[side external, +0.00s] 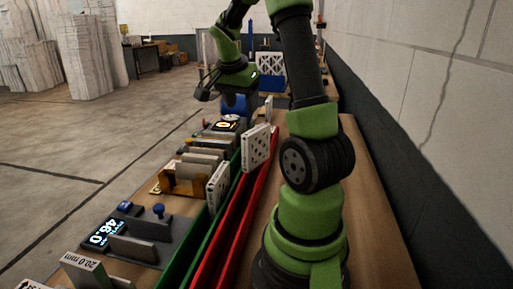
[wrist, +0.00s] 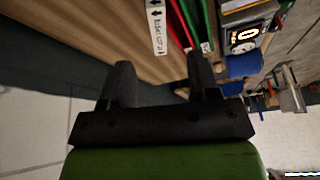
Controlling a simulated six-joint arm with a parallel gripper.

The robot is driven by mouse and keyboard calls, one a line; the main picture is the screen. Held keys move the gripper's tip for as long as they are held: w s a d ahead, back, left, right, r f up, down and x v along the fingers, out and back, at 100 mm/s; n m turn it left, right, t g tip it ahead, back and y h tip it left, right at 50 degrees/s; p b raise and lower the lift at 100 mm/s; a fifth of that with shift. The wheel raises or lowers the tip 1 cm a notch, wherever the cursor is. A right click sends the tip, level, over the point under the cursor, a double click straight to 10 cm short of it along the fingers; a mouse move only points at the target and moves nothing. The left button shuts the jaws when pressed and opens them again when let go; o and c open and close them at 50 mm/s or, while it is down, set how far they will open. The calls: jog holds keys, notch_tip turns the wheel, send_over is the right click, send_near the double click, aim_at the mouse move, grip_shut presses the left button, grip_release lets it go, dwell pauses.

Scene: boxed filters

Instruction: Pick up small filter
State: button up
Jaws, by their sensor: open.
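White perforated filters show in the side view: one (side external: 256,147) stands at the red and green rails, and a lower one (side external: 218,185) stands nearer the camera. A small pale piece (side external: 268,108) stands farther back at the rails. I cannot tell which is the small filter. In the wrist view, a narrow white filter edge (wrist: 157,27) with arrows and print lies ahead of the fingers, beside the red rail. My gripper (wrist: 160,68) is open, with nothing between its fingers. In the side view it hangs above the far end of the bench, clear of the filters.
A red rail (side external: 236,222) and a green rail (side external: 208,235) run along the bench. Left of them are a 46.0 display (side external: 100,232), a 20.0 mm block (side external: 85,268) and holders. A bigger lattice panel (side external: 271,66) stands behind. The wooden top (side external: 365,215) at right is bare.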

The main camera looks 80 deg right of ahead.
aim_at(256, 129)
jog(key=shift+m+g, duration=0.4)
jog(key=shift+m, duration=0.2)
jog(key=d+f, duration=0.1)
jog(key=s+d+f, duration=0.1)
jog(key=f, duration=0.1)
jog(key=s+d+f, duration=0.1)
jog(key=f, duration=0.1)
jog(key=shift+d, duration=0.35)
jog(key=x, duration=0.5)
jog(key=shift+w+d+r, duration=0.1)
jog(key=shift+w+d, duration=0.15)
jog(key=shift+d, duration=0.05)
jog(key=shift+d+f, duration=0.2)
jog(key=shift+f, duration=0.2)
jog(key=shift+f, duration=0.25)
grip_shut()
